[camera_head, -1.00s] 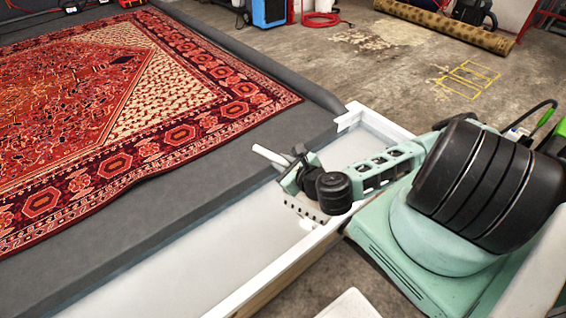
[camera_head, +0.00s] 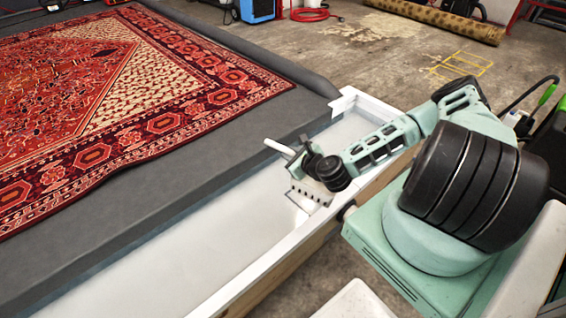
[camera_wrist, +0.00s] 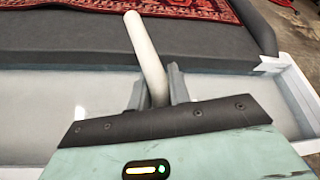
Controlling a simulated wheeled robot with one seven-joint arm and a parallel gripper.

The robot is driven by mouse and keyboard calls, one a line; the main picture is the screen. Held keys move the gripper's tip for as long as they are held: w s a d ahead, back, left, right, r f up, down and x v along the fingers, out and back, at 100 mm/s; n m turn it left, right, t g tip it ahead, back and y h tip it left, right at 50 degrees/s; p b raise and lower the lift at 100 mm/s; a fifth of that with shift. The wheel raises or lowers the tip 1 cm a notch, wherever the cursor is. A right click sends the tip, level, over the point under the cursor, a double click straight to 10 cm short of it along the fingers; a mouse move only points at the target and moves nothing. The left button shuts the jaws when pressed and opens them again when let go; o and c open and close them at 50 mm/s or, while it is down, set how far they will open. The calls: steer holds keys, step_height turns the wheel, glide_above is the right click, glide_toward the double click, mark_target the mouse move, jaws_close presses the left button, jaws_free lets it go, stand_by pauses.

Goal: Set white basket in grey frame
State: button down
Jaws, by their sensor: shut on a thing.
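My gripper (camera_head: 298,152) is shut on a plain white rod (camera_head: 279,147), held above the pale trough. In the wrist view the rod (camera_wrist: 147,55) stands between the two grey fingers (camera_wrist: 158,85) and leans with its free end away from me, toward the rug. Whether the rod belongs to a larger object I cannot tell. No white basket and no grey frame can be made out in either view.
A long pale trough (camera_head: 225,215) with a white rim (camera_head: 262,275) lies below my gripper. A dark grey padded edge (camera_head: 150,205) and a red patterned rug (camera_head: 150,125) lie beyond it. A rolled rug (camera_head: 455,27) lies on the concrete floor at the back.

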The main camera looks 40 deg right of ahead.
steer(key=w+d+f+m+g+h+b, duration=0.1)
steer(key=w+d+f+b, duration=0.35)
steer(key=d+b, duration=0.25)
steer(key=w+d+f+m+h+b, duration=0.1)
steer(key=w+d+f+h+b, duration=0.15)
steer(key=w+d+b, duration=0.45)
steer(key=w+d+f+m+g+h+b, duration=0.1)
steer(key=w+d+f+b, duration=0.25)
steer(key=d+b, duration=0.35)
step_height(320, 180, down, 21)
steer(key=b, duration=1.5)
steer(key=shift+s+a+b, duration=0.3)
steer(key=shift+s+a, duration=0.05)
steer(key=shift+a, duration=0.1)
steer(key=shift+f+y, duration=0.25)
steer(key=shift+f, duration=0.05)
steer(key=c, duration=1.2)
jaws_free()
steer(key=shift+c, duration=0.2)
steer(key=shift+s, duration=0.1)
steer(key=p+v, duration=0.8)
steer(key=v, duration=0.9)
steer(key=shift+s, duration=0.25)
